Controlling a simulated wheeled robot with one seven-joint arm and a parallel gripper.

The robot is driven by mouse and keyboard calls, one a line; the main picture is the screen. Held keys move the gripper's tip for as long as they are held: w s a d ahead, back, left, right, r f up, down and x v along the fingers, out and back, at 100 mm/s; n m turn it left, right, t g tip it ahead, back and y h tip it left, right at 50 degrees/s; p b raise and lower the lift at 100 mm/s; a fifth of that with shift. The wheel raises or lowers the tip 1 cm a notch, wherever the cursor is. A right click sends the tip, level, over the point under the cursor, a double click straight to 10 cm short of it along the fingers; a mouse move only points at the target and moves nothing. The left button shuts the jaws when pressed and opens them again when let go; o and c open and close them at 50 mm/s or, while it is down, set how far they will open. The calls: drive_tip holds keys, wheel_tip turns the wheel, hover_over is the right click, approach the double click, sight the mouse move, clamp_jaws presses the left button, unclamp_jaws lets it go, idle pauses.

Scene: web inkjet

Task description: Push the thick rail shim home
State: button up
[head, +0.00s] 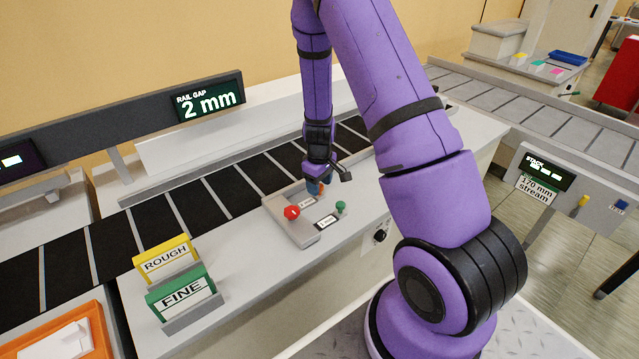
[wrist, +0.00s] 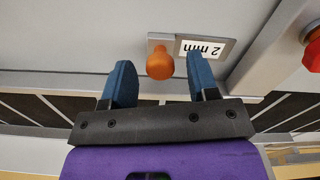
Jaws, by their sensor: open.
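The 2 mm shim has an orange knob (wrist: 160,62) beside an upside-down "2 mm" label (wrist: 206,48). In the head view a sliver of that knob (head: 322,187) shows behind a blue fingertip. My gripper (head: 315,190) points down over the grey tray (head: 300,233). In the wrist view its blue fingers are apart, one on each side of the orange knob, with gaps visible to both. I cannot tell the height between fingertips and knob. A green knob (head: 341,206) stands near a second label (head: 327,221). The display (head: 208,101) reads "RAIL GAP 2 mm".
A red knob (head: 291,212) stands at the tray's left edge, close to my gripper. The dark conveyor (head: 215,200) runs behind the tray. The ROUGH (head: 166,260) and FINE (head: 182,292) cards stand at front left. The bench between them and the tray is clear.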

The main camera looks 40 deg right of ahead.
sight(307, 204)
clamp_jaws()
drive_tip(key=shift+s+a, duration=0.1)
drive_tip(key=shift+a, duration=2.3)
unclamp_jaws()
drive_tip(key=shift+r, duration=0.1)
wheel_tip(307, 204, up, 11)
drive_tip(key=shift+f, duration=0.2)
